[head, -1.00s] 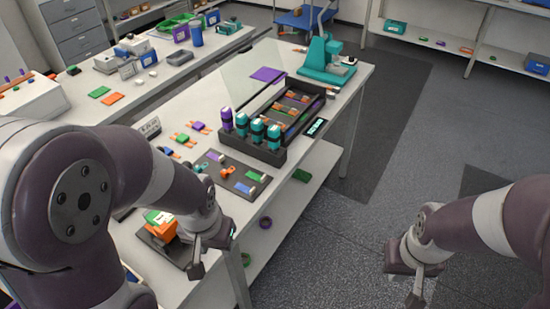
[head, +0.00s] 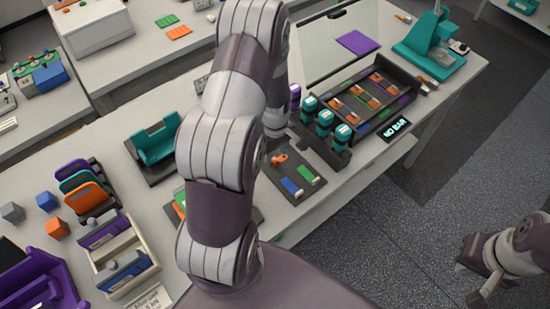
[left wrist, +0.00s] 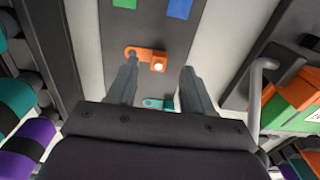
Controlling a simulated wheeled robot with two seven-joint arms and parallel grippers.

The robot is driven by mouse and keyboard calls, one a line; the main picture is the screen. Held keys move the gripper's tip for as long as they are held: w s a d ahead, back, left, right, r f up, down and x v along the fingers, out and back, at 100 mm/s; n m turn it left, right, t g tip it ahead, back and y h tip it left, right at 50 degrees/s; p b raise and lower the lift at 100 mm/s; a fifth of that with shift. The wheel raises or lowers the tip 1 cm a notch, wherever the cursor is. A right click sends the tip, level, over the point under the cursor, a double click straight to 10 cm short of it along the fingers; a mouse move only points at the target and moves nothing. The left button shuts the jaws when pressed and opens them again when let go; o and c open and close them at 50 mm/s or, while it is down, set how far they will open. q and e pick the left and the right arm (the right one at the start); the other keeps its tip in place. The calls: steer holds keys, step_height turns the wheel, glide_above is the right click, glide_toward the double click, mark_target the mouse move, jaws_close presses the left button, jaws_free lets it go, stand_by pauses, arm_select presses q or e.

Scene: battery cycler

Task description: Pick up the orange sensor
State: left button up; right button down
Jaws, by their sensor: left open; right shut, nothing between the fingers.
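The orange sensor (head: 280,159) lies on a dark board (head: 318,183) on the bench, with blue and green pieces on the same board. In the left wrist view the orange sensor (left wrist: 148,58) is a small rounded piece with a pale round spot, lying beyond and roughly between the fingertips. My left gripper (left wrist: 158,70) is open and empty above the board. In the head view my left arm hides its fingers. A teal piece (left wrist: 158,103) lies nearer between the fingers. My right gripper (head: 470,297) is shut and empty, away from the bench at the right.
Teal-capped cylinders (head: 325,122) stand beside the board, by a dark tray (head: 408,87) of coloured parts. A small display (head: 397,129) sits at the bench edge. Bins and small cubes (head: 57,228) are at the left. Open floor lies at the right.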

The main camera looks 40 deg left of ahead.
mark_target(276, 161)
arm_select(q)
step_height(276, 161, down, 3)
steer(key=shift+w+d+f, duration=0.1)
steer(key=shift+f, duration=0.05)
jaws_close()
